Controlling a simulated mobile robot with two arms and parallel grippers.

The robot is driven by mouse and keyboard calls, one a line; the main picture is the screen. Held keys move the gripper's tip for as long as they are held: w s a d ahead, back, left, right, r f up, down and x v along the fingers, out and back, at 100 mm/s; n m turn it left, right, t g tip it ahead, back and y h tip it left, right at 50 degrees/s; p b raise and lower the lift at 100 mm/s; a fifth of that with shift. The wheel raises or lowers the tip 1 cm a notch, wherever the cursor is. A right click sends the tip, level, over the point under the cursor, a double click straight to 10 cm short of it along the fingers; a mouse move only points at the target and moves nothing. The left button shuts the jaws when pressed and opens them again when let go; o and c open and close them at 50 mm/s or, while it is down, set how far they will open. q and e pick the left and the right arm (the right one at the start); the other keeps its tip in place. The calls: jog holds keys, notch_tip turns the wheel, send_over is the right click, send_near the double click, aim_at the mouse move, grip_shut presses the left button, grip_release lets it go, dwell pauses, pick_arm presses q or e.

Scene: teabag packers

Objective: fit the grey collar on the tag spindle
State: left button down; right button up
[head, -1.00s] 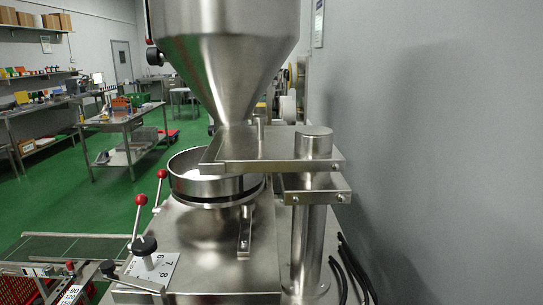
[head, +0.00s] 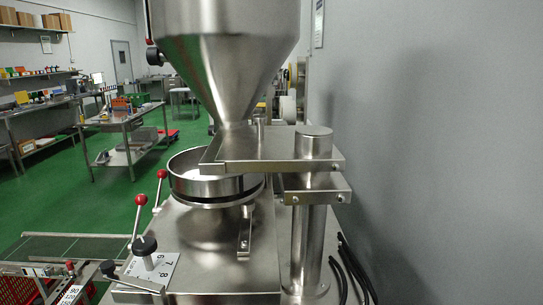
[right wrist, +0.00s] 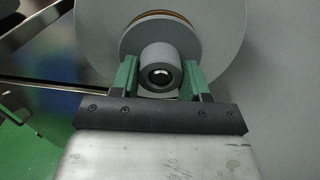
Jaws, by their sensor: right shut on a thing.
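The grey collar (right wrist: 159,54) is a short thick ring in the right wrist view, with its bore facing the camera. My right gripper (right wrist: 161,74) has green fingers on either side of the collar and is shut on it. A bright round spot shows inside the dark bore; I cannot tell whether it is the end of the tag spindle. Behind the collar is a large pale grey disc (right wrist: 224,40) with a smaller grey hub and a thin brown ring. The collar hides the disc's centre. My left gripper is in neither view.
The head view shows a steel hopper (head: 225,70) above a round pan (head: 205,188), and a steel post (head: 308,240) beside it. A grey wall (head: 440,150) closes off the right side. Red-knobbed levers (head: 140,200) stand at the left. Green floor lies beyond.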

jog(key=shift+w, duration=0.7)
jog(key=o, duration=1)
